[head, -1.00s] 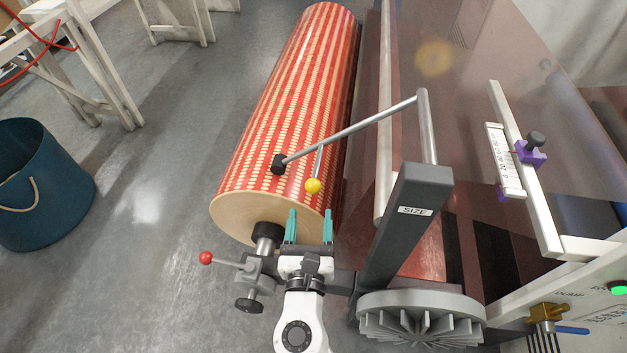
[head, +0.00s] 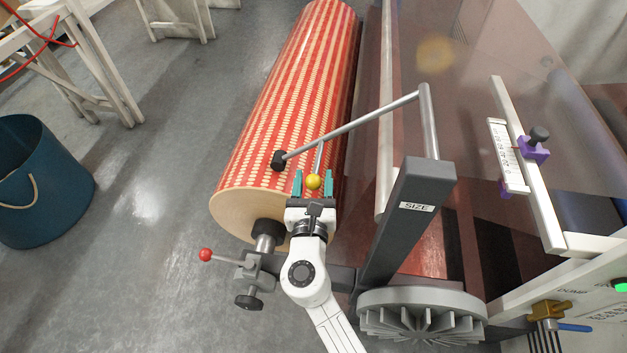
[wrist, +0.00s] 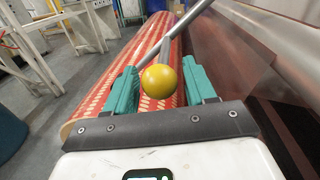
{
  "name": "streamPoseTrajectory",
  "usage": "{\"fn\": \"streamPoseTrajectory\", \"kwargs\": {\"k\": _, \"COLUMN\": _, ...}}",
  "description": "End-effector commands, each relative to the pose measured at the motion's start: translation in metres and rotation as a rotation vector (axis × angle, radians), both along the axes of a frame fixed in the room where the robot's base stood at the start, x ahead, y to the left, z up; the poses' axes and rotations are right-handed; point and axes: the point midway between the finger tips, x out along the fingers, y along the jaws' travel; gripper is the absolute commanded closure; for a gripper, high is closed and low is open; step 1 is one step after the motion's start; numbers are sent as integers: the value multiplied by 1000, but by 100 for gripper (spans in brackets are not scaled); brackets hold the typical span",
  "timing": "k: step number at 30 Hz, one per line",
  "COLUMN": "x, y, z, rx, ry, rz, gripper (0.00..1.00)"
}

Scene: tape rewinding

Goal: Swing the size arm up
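The size arm (head: 350,127) is a thin metal rod running from the dark post labelled SIZE (head: 405,207) to a black tip (head: 279,160) at the red and cream patterned roll (head: 290,100). A short stem with a yellow ball (head: 313,181) hangs from the rod. My gripper (head: 313,184) is open, with its teal fingers on either side of the ball. The wrist view shows the yellow ball (wrist: 158,82) between the fingers, with a gap visible at the right finger. Whether the left finger touches it I cannot tell.
A red-knobbed lever (head: 205,255) and a dark hand knob (head: 249,302) sit left of my arm. A grey finned wheel (head: 420,318) is at the post's foot. A ruler with a purple clamp (head: 533,150) is at right. A blue bucket (head: 40,185) stands on open floor.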

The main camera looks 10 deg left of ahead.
Motion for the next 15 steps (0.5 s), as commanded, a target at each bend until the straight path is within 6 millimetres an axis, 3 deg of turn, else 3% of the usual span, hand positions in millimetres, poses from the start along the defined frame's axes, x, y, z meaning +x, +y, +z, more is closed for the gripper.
{"fn": "streamPoseTrajectory", "kwargs": {"k": 2, "x": 0, "y": 0, "z": 0, "rx": 0, "ry": 0, "rz": 0, "gripper": 53}}
{"fn": "streamPoseTrajectory", "kwargs": {"k": 15, "x": 0, "y": 0, "z": 0, "rx": 0, "ry": 0, "rz": 0, "gripper": 95}}
